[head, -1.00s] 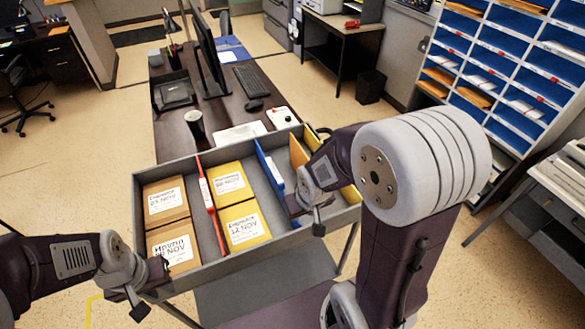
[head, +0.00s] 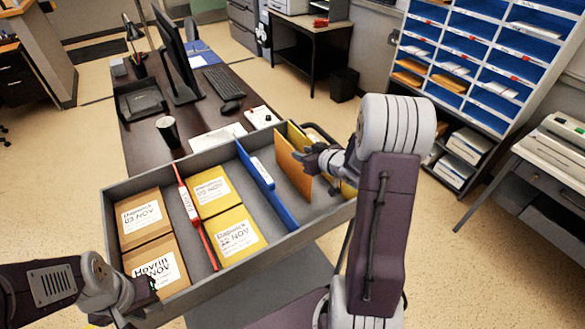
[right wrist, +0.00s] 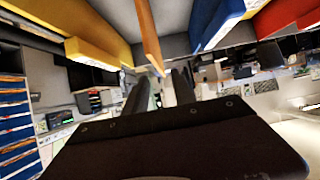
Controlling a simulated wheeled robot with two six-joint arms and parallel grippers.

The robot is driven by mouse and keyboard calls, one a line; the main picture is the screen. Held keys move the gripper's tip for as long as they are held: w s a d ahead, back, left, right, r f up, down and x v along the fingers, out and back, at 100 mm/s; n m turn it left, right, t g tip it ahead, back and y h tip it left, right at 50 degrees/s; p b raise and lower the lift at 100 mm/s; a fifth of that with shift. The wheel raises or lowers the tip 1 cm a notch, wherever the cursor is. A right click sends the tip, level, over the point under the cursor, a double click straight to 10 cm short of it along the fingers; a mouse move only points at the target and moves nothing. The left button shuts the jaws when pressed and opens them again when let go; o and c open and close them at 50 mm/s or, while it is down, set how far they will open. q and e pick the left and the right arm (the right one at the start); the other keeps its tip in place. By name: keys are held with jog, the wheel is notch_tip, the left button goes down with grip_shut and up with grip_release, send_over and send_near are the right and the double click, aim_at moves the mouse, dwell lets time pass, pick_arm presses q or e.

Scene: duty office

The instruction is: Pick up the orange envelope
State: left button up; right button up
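The orange envelope (head: 291,166) stands on edge in the right compartment of the grey tray (head: 290,250), right of a blue divider. My right gripper (head: 311,159) is beside its right end at the upper part, partly hidden by my arm. In the right wrist view the orange envelope (right wrist: 148,32) shows edge-on ahead, and the right gripper's two dark fingers (right wrist: 160,88) are apart, with the edge lying roughly between them. I cannot tell whether they touch it. My left gripper (head: 152,286) is at the tray's front left corner; its finger gap is unclear.
Labelled brown envelopes (head: 142,215) and yellow envelopes (head: 212,190) lie flat left of the blue divider (head: 262,180). A red divider (head: 193,220) separates them. Another yellow envelope (head: 348,190) stands at the tray's right end. A desk with a cup (head: 168,131) and monitor (head: 175,60) is behind.

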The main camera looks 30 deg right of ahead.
aim_at(292, 148)
jog(key=x, duration=0.8)
jog(key=shift+s+r, duration=0.1)
jog(key=shift+s, duration=0.05)
grip_shut()
dwell(1.1)
